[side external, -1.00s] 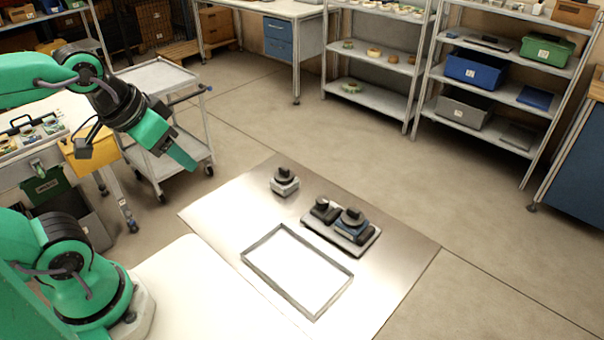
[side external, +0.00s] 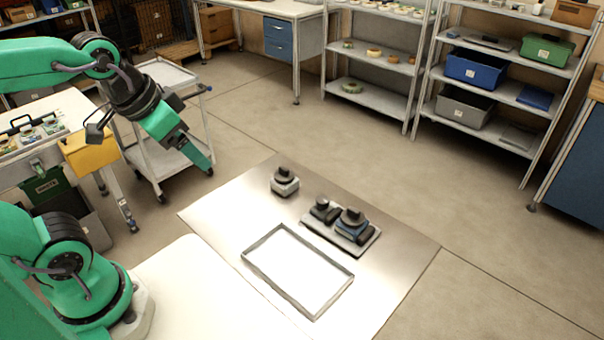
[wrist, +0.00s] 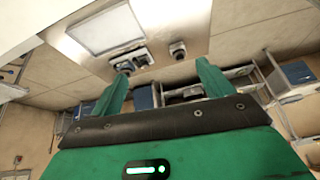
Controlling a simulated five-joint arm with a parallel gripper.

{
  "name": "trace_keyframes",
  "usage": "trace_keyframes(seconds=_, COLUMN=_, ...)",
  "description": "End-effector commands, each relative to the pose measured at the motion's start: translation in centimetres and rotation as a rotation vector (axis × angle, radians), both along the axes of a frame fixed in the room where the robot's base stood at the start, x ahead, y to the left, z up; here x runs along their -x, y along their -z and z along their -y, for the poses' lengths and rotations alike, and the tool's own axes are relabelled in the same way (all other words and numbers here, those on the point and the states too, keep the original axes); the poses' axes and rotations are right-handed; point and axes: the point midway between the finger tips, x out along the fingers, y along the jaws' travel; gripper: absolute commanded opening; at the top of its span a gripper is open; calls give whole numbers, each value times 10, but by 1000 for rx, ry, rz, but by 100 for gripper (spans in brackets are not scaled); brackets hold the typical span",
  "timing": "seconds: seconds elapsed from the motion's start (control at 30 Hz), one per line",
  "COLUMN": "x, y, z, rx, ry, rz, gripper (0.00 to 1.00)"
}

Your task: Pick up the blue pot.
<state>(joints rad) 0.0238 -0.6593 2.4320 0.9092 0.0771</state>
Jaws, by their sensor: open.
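An empty, shallow rectangular tray (side external: 257,270) lies on the metal sheet in front of the pot. A separate grey piece with a dark knob (side external: 285,185) stands behind it to the left. A wheeled cart (side external: 176,82) is behind my gripper. Bare metal surrounds the pieces.

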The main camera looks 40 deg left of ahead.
Motion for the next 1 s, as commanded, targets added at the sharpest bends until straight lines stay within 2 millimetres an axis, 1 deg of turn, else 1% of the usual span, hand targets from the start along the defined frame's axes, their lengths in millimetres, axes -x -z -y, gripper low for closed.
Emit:
trace_keyframes(seconds=0.27, x=-44, y=-7, z=17, rx=-70, ry=200, rz=-69, gripper=80)
trace_keyframes(seconds=0.5, x=-85, y=-5, z=35, rx=-129, ry=388, rz=-126, gripper=80)
trace_keyframes(seconds=0.77, x=-130, y=8, z=61, rx=-187, ry=596, rz=-183, gripper=80)
trace_keyframes(seconds=1.0, x=-168, y=31, z=88, rx=-233, ry=790, rz=-235, gripper=80)
